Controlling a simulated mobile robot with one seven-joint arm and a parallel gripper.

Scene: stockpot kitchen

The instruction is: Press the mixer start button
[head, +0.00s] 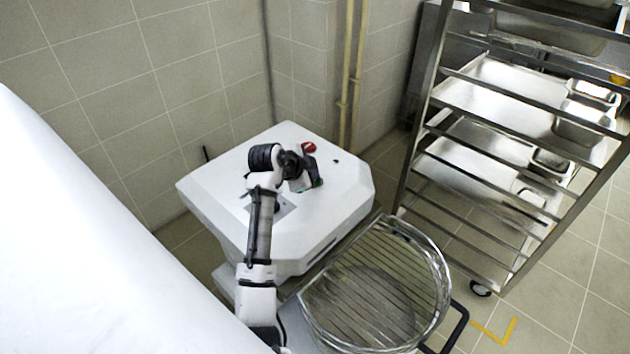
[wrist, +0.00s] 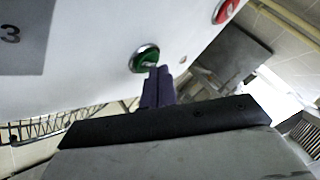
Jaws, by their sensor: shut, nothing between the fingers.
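The mixer (head: 225,180) is a white machine against the tiled wall, with a wire-guarded bowl in front of it. Its green button (wrist: 144,58) has a metal rim and shows in the wrist view just beyond my fingertips. A bit of green also shows in the head view (head: 317,183) beside my gripper. A red button (head: 309,147) sits farther back on the mixer top, and it also shows in the wrist view (wrist: 226,10). My gripper (wrist: 159,72) is shut and empty. Its tips overlap the green button's lower right edge; whether they touch it I cannot tell.
The round wire guard and bowl (head: 436,262) stand at the mixer's front. A steel rack (head: 425,130) with trays stands on the right. Yellowish pipes (head: 350,80) run up the wall behind. A grey panel marked 3 (wrist: 22,38) is on the mixer.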

